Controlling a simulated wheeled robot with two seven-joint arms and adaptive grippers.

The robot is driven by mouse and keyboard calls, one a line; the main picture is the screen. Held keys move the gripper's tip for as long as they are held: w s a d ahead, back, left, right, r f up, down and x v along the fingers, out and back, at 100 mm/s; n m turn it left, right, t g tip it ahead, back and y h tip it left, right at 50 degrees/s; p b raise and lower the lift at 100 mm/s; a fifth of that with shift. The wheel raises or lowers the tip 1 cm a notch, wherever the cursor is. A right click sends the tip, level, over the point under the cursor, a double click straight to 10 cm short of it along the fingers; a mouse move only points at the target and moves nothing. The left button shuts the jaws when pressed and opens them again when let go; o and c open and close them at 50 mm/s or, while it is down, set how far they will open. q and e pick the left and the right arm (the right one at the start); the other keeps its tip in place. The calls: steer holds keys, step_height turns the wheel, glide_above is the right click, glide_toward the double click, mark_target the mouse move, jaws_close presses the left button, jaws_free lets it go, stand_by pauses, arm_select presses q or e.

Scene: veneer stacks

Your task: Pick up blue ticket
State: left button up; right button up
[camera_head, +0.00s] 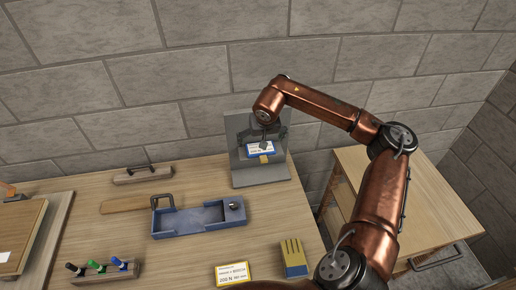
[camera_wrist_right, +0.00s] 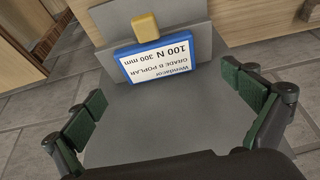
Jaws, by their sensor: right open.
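The blue ticket (camera_wrist_right: 172,62) has a blue rim and a white face with black print, upside down in the right wrist view. It rests against a grey metal stand, with a yellow block (camera_wrist_right: 145,25) at its edge. In the head view the blue ticket (camera_head: 261,149) shows on the upright plate of the grey stand (camera_head: 262,178). My right gripper (camera_wrist_right: 168,92) is open, its green-padded fingers spread either side of the space in front of the ticket, apart from it. It also shows in the head view (camera_head: 269,136), partly covering the stand. My left gripper is not in view.
A yellow-edged ticket (camera_head: 232,274) and a yellow-and-blue block (camera_head: 293,258) lie near the front of the wooden table. A blue tray (camera_head: 199,219), a marker rack (camera_head: 105,273) and a handled wood block (camera_head: 143,175) stand left of the stand. A stone wall is behind.

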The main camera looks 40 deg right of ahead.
mark_target(261, 150)
steer(key=shift+w+d+f, duration=0.1)
steer(key=shift+f, duration=0.25)
steer(key=x, duration=0.4)
steer(key=shift+s+d+f, duration=0.1)
steer(key=shift+s+f, duration=0.1)
steer(key=shift+s, duration=0.05)
steer(key=shift+w+f, duration=0.15)
steer(key=shift+f, duration=0.05)
steer(key=c, duration=0.5)
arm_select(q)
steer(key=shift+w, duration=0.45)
arm_select(e)
steer(key=c, duration=0.6)
